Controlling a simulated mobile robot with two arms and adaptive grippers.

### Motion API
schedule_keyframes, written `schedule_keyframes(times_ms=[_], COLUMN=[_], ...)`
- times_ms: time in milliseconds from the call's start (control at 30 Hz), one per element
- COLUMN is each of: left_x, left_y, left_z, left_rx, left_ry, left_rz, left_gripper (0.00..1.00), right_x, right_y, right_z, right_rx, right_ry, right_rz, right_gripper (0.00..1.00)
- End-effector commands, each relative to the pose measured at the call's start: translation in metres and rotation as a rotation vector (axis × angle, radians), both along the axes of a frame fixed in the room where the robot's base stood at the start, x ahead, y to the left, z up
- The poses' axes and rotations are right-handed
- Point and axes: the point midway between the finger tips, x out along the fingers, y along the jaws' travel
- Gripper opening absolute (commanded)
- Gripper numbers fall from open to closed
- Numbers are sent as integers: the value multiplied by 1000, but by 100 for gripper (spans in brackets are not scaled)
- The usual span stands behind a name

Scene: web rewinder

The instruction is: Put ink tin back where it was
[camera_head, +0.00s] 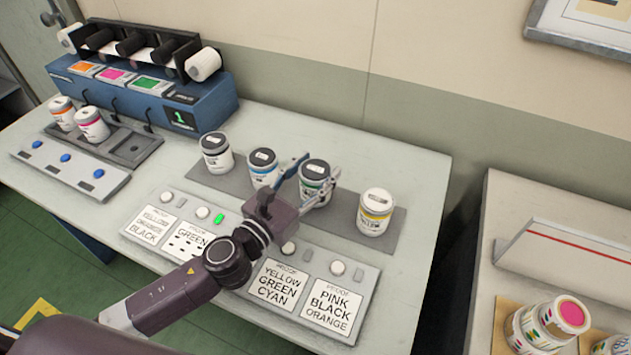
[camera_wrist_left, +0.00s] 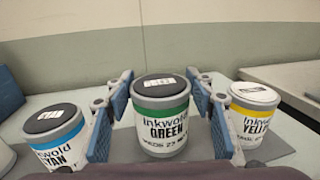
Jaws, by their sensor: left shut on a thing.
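The green ink tin (camera_head: 315,184), white with a dark lid and a green band, is between the fingers of my left gripper (camera_head: 313,178). My right gripper is not in view.
Another tin (camera_head: 216,153) stands at the mat's left end. A proof panel (camera_head: 262,262) with buttons and a green light lies in front. Orange (camera_head: 62,113) and pink (camera_head: 92,124) tins stand at the blue rewinder (camera_head: 150,97). A second table (camera_head: 500,200) with more tins is at right.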

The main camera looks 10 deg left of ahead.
Motion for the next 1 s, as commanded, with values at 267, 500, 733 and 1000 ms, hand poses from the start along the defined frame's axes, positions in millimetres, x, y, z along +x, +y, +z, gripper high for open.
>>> schedule_keyframes(times_ms=[267,500,733,1000], left_x=[0,0,0,0], left_y=[0,0,0,0], left_z=[-28,-30,-33,-32], left_rx=[-2,-1,-1,-1], left_ry=[-2,-2,1,1], left_rz=[1,0,0,0], left_gripper=[11,11,67,67], right_x=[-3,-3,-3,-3], right_y=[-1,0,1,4], right_z=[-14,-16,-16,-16], right_rx=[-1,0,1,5], right_ry=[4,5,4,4], right_rz=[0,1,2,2], right_gripper=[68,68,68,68])
